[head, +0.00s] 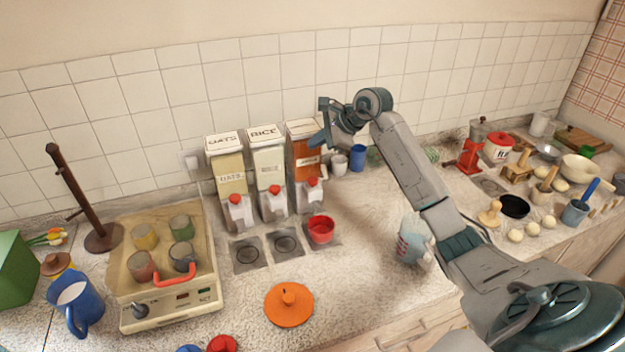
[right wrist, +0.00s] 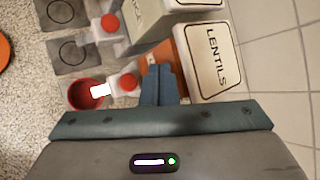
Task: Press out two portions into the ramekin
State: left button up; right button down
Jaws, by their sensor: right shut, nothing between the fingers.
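Three dispensers stand against the tiled wall: oats (head: 229,174), rice (head: 268,168) and lentils (head: 304,151). Each has a red knob on a white spout block. The red ramekin (head: 321,230) sits on the pad below the lentils dispenser; it also shows in the right wrist view (right wrist: 75,97). Its contents cannot be made out. My right gripper (head: 317,141) is shut and empty, up beside the lentils dispenser. In the right wrist view its fingers (right wrist: 160,82) are over the dispenser's front, apart in the picture from the red knob (right wrist: 129,82). My left gripper is not in view.
Two empty pads (head: 248,257) lie left of the ramekin. An orange lid (head: 289,305) lies in front. A white and blue cup (head: 356,158) stand behind. Crowded kitchenware fills the right.

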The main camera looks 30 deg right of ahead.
jog(key=b, duration=0.3)
send_over(310, 178)
jog(key=s+d, duration=0.1)
jog(key=s, duration=0.1)
notch_tip(310, 178, down, 7)
jog(key=shift+w+f, duration=0.15)
jog(key=shift+f+b, duration=0.65)
jog(key=shift+f, duration=0.1)
jog(key=shift+r, duration=0.1)
dwell(0.9)
jog(key=shift+f+b, duration=0.45)
jog(key=shift+b, duration=0.15)
jog(key=shift+f+b, duration=0.7)
dwell(0.5)
jog(key=shift+r, duration=0.1)
dwell(0.3)
jog(key=shift+r+p, duration=0.4)
jog(key=shift+r, duration=0.65)
